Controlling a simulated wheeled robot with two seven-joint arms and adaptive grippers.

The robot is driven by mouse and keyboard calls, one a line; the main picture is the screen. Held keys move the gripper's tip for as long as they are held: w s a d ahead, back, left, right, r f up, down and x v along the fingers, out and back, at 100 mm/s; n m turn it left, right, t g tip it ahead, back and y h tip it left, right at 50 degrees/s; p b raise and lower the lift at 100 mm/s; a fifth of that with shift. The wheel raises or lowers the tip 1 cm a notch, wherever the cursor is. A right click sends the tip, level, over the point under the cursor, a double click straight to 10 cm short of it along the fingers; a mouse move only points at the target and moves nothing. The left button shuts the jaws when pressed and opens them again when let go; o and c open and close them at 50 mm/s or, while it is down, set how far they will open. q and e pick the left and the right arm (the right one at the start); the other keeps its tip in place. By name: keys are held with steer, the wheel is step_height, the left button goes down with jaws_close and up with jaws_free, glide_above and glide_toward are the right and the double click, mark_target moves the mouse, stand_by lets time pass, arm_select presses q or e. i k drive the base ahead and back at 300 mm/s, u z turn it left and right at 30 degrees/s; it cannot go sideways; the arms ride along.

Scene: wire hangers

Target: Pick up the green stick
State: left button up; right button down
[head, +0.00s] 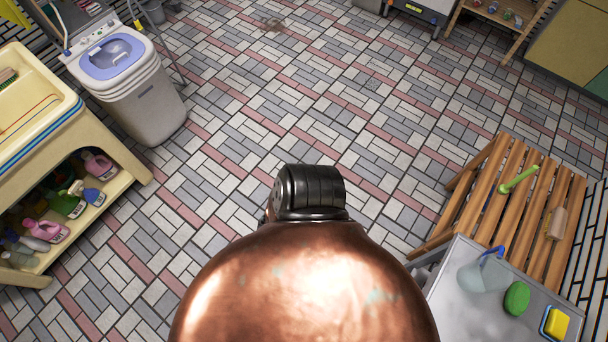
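A light green stick (519,180) lies slantwise on top of a slatted wooden bench (488,209) at the right in the head view. Its right end is higher in the picture than its left end, and it crosses the gaps between slats. Nothing covers it. Neither my left nor my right gripper shows in the head view, so their distance to the stick cannot be seen.
A wooden-handled brush (556,223) lies right of the stick. A grey-topped counter (465,315) in front of the bench holds a clear jug, a green sponge and a yellow sponge. A washing machine (135,85) stands upper left. Tiled floor (330,110) is open mid-view.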

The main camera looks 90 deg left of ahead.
mark_target(503, 189)
steer(key=z, duration=0.65)
steer(key=k, duration=1.4)
steer(key=u, duration=0.5)
steer(key=i, duration=1.1)
steer(key=u, duration=0.95)
